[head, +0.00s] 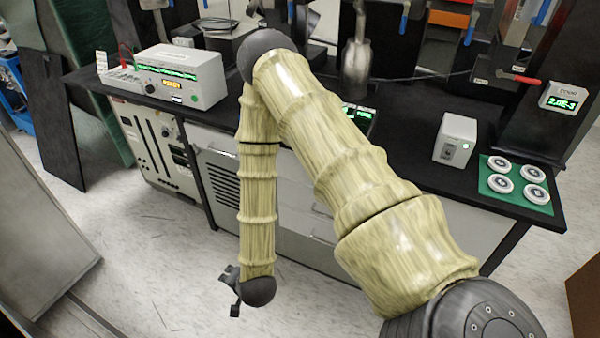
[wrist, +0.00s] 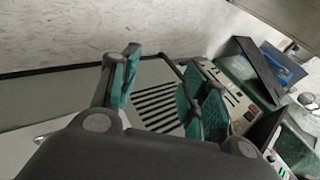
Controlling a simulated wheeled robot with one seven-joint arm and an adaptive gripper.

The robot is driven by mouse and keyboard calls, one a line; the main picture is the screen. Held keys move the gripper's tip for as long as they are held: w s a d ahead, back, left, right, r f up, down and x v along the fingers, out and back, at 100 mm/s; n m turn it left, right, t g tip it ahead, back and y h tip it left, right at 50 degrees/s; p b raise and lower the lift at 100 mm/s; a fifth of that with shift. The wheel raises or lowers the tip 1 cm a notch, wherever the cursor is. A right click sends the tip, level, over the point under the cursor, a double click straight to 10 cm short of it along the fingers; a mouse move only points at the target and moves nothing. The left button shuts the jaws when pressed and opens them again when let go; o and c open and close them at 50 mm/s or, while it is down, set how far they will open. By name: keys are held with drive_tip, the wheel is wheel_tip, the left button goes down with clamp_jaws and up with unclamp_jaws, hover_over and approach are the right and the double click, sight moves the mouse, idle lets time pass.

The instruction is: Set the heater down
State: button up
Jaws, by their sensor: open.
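I cannot pick out the heater with certainty in either view. My gripper (head: 235,305) hangs low in front of the bench in the head view, above the floor and partly behind the end of my arm. In the wrist view my gripper (wrist: 165,95) is open, its teal-padded fingers spread apart with nothing between them. Beyond the fingers are the dark slats of a vent (wrist: 160,108); a vent (head: 220,178) also shows on the cabinet front in the head view. My arm hides part of the bench.
The black bench (head: 405,158) carries a white instrument (head: 180,77), a small pale box (head: 456,138) and a green mat (head: 496,188) with several white discs. A wheeled pale unit (head: 150,148) stands under its left end. The floor (head: 150,265) at front left is open.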

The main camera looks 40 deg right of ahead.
drive_tip(key=s+d+f+n+g, duration=0.1)
drive_tip(key=s+n, duration=0.3)
drive_tip(key=s, duration=0.4)
drive_tip(key=s+d+f+n+g, duration=0.1)
drive_tip(key=s+f+n+g, duration=0.2)
drive_tip(key=s, duration=0.5)
drive_tip(key=s+d+f+n+g, duration=0.1)
drive_tip(key=s+f+n+g, duration=0.1)
drive_tip(key=s+n+g, duration=0.2)
drive_tip(key=s+n, duration=0.2)
drive_tip(key=s, duration=0.2)
drive_tip(key=shift+s+d+n, duration=0.3)
drive_tip(key=shift+d, duration=0.1)
